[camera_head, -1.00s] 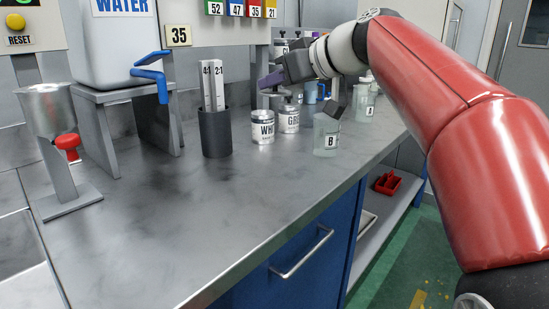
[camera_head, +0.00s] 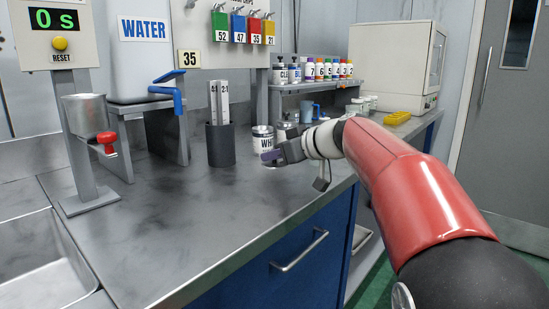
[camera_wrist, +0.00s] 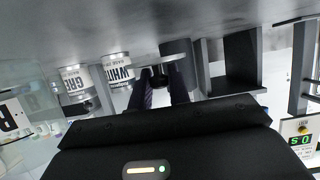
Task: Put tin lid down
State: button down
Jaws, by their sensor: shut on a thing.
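My gripper (camera_head: 270,156) is low over the front part of the bench, in front of the white can. It is shut on the tin lid, which shows only as a small dark piece (camera_wrist: 158,74) between the fingertips in the wrist view; the rest of the lid is hard to make out. The white can (camera_head: 263,138) stands upright on the bench, partly hidden by my gripper. Its top shows no lid knob. In the wrist view, which is upside down, the white can (camera_wrist: 117,72) and a second grey-labelled can (camera_wrist: 78,85) stand left of my fingers.
A dark holder (camera_head: 221,146) with numbered paddles stands left of the white can. A grey stand (camera_head: 180,140) and a metal funnel (camera_head: 85,115) are further left. The bench (camera_head: 190,210) is clear in the front middle. A sink (camera_head: 45,250) lies at the left.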

jog(key=shift+f+b, duration=0.35)
jog(key=shift+b, duration=0.1)
jog(key=shift+f+b, duration=0.45)
jog(key=c, duration=1.3)
grip_release()
jog(key=shift+f, duration=0.15)
jog(key=shift+r+p, duration=0.4)
jog(key=shift+p, duration=0.05)
jog(key=v, duration=0.6)
jog(key=r+v, duration=0.1)
jog(key=v, duration=0.5)
jog(key=shift+r, duration=0.15)
